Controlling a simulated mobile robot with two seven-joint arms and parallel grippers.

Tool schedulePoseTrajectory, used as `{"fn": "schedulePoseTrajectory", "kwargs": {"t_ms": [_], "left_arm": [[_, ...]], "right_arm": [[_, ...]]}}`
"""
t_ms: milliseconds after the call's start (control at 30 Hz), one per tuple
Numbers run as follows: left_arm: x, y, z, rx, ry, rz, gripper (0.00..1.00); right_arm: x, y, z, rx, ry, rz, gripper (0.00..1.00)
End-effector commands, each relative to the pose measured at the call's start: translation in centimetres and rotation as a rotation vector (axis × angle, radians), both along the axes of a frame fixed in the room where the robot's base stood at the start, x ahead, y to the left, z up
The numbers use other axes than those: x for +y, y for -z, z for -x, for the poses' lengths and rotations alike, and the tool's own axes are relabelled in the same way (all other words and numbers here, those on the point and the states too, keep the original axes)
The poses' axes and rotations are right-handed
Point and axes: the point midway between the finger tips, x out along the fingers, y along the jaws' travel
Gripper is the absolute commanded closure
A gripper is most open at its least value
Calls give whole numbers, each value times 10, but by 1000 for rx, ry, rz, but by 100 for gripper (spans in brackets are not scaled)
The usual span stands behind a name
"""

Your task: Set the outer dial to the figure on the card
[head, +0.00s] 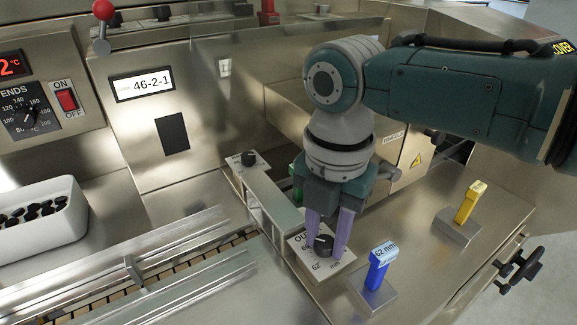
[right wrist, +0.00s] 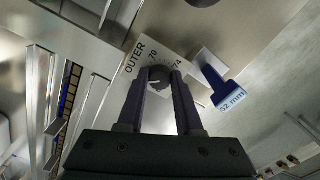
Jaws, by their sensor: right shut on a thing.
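The outer dial is a black round knob (head: 323,245) on a white scale plate (head: 301,246) printed OUTER and mm, with 62 readable at its lower left. In the right wrist view the knob (right wrist: 159,79) has a pale pointer line, and 70 and 74 show on the plate (right wrist: 141,62). My right gripper (head: 326,240) points down, its two purple fingers closed on the knob's sides. A blue upright piece (head: 377,272) beside the dial bears a label reading 62 mm. My left gripper is not in view.
A yellow upright piece (head: 467,205) stands on a block to the right. Another black knob (head: 249,158) is on the rail behind. A white bin (head: 40,222) of dark pieces is at left. A handwheel (head: 522,264) sticks out at the right edge.

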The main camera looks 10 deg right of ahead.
Motion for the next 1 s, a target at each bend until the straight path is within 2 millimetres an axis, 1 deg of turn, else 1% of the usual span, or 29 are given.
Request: {"fn": "schedulePoseTrajectory", "kwargs": {"t_ms": [200, 567, 600, 867, 1000], "left_arm": [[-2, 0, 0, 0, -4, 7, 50], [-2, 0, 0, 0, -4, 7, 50], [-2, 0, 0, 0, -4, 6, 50], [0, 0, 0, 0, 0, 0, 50], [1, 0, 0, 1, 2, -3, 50]], "right_arm": [[2, -2, 0, 0, -34, -4, 100], [2, -2, 0, 1, -37, -5, 100], [2, -2, 0, 1, -37, -5, 65], [1, -1, 0, 1, -36, -2, 36], [1, -1, 0, 0, -35, -1, 36]]}}
